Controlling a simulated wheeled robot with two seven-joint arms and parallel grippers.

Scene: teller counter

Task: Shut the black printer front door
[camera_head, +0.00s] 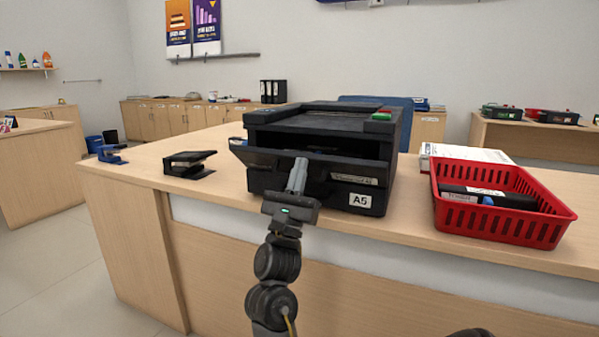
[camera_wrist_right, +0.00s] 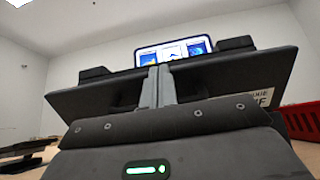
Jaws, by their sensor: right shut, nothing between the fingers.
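The black printer (camera_head: 325,116) stands on the counter with a dark open slot in its front. Its front door (camera_head: 345,166) is open, tilted outward at the front below the slot. The door also spans the right wrist view (camera_wrist_right: 235,78). My right gripper (camera_head: 299,171) is in front of the door's middle, with its shut, empty fingers pointing up at it. In the right wrist view the fingers (camera_wrist_right: 158,86) overlap the door panel; I cannot tell whether they touch it. My left gripper is not in view.
A red basket (camera_head: 505,224) with dark items stands on the counter to the right, in front of a stack of papers (camera_head: 468,153). Bare counter lies between printer and basket.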

